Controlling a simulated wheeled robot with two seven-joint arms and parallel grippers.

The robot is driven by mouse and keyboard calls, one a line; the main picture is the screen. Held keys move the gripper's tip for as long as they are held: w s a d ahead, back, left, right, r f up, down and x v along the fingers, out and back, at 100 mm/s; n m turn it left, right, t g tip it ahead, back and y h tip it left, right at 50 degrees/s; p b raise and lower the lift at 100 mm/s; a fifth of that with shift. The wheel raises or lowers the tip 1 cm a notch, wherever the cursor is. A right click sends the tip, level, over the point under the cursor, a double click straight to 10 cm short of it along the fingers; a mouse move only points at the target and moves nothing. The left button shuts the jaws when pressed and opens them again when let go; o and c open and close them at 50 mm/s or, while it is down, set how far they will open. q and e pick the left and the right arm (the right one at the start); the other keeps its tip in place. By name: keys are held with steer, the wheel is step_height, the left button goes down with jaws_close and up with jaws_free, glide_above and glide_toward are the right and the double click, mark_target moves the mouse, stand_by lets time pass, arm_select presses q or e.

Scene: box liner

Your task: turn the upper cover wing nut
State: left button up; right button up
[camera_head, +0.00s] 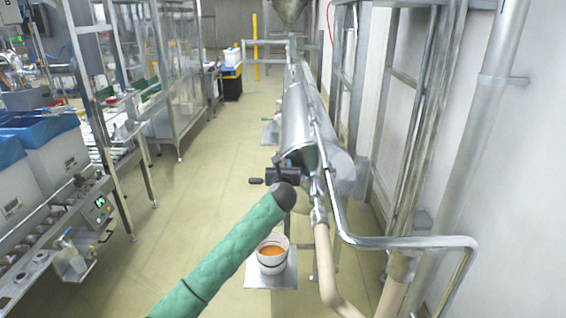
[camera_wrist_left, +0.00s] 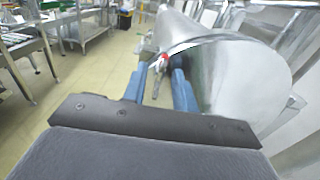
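The shiny metal cover (camera_head: 299,118) is the rounded, long machine body ahead of me. In the left wrist view its curved end (camera_wrist_left: 245,75) fills the right side. A small grey fitting with a red spot (camera_wrist_left: 163,62), possibly the wing nut, shows at the cover's edge between my fingers. My left gripper (camera_wrist_left: 157,88) has its two blue fingers apart, one on each side of that fitting; I cannot tell whether they touch it. In the head view my left gripper (camera_head: 280,168) is at the near end of the cover, and the wing nut is hidden. My right gripper is not in view.
A white bucket with orange contents (camera_head: 272,255) stands on a metal plate below my left arm. A bent metal rail (camera_head: 400,242) and a cream hose (camera_head: 325,265) are right of it. Blue-topped bins (camera_head: 50,150) and benches line the left. The aisle floor (camera_head: 205,175) is clear.

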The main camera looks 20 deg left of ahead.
arm_select(q)
steer(key=shift+w, duration=0.2)
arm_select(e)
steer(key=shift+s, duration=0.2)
arm_select(q)
jaws_close()
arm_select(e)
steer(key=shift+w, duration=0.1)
